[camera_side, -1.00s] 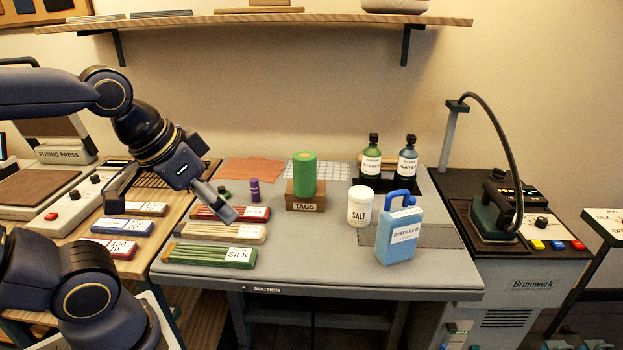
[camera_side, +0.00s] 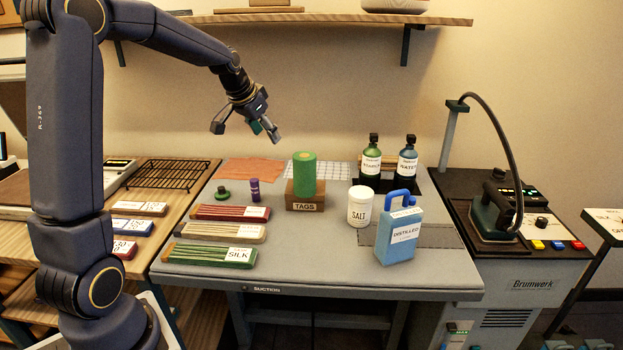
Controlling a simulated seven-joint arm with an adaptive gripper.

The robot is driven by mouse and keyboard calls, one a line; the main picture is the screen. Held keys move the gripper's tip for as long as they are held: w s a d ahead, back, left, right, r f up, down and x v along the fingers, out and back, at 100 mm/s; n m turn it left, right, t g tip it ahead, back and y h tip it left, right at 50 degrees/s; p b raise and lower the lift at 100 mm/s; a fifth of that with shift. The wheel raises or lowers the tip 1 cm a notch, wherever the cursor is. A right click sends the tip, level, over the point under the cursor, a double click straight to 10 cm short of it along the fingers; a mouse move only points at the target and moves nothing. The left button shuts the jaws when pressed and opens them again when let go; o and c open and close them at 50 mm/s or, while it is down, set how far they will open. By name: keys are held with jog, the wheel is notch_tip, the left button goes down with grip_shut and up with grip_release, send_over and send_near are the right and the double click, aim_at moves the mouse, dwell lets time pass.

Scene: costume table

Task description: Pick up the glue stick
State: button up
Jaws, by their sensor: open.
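The glue stick (camera_side: 254,190) is a small purple cylinder standing upright on the grey table. It stands left of the green roll on the TAGS box, behind the red-bordered tray. My gripper (camera_side: 246,132) is open and empty, up in the air above the glue stick and well apart from it. Its fingers are spread, pointing downward.
A green roll (camera_side: 304,174) stands on the TAGS box (camera_side: 305,201). A small green object (camera_side: 223,195) sits left of the glue stick. Long trays (camera_side: 228,213) lie in front. A salt jar (camera_side: 360,206) and a blue jug (camera_side: 399,234) stand to the right. A shelf (camera_side: 330,19) hangs above.

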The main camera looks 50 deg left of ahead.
aim_at(257, 191)
jog(key=s+a+f+n+g, duration=0.2)
jog(key=s+a+f+n, duration=0.15)
jog(key=a+f, duration=0.65)
jog(key=shift+m, duration=0.35)
jog(key=x, duration=1)
jog(key=shift+d, duration=0.35)
jog(key=shift+w+d+x, duration=0.1)
jog(key=shift+w+x, duration=0.1)
jog(key=shift+x, duration=0.85)
jog(key=shift+w+d+x, duration=0.1)
jog(key=shift+w+x, duration=0.1)
jog(key=shift+x, duration=0.85)
jog(key=shift+w+d+x, duration=0.1)
jog(key=shift+w+x, duration=0.1)
jog(key=shift+x, duration=0.85)
jog(key=shift+r, duration=0.15)
jog(key=shift+c, duration=0.3)
grip_shut()
jog(key=shift+r, duration=0.1)
